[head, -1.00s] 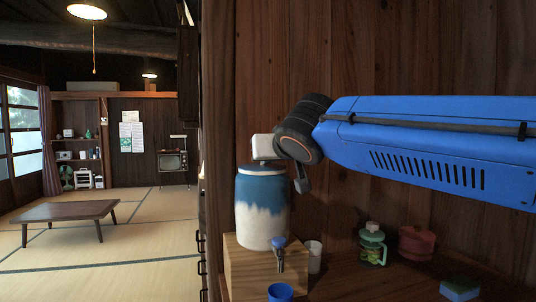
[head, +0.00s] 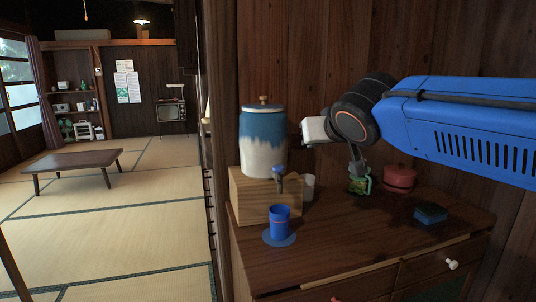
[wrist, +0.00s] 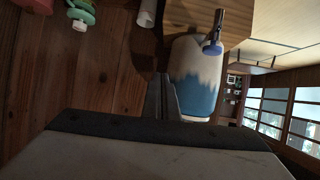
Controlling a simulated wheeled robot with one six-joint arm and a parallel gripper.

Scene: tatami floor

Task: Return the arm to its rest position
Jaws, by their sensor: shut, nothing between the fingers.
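My blue arm (head: 450,125) reaches in from the right above the wooden cabinet. My gripper (head: 306,143) is at its end, shut and empty, just right of the blue-and-white lidded jar (head: 263,145) and at about its height. In the wrist view my dark fingers (wrist: 160,92) are together, beside the image of the jar (wrist: 193,85). I cannot tell the exact gap between them.
The jar with its tap stands on a wooden block (head: 250,193). A blue cup (head: 279,218) on a round coaster, a white cup (head: 308,187), a green jar (head: 360,181), a red pot (head: 399,178) and a sponge (head: 431,213) share the cabinet top (head: 340,240).

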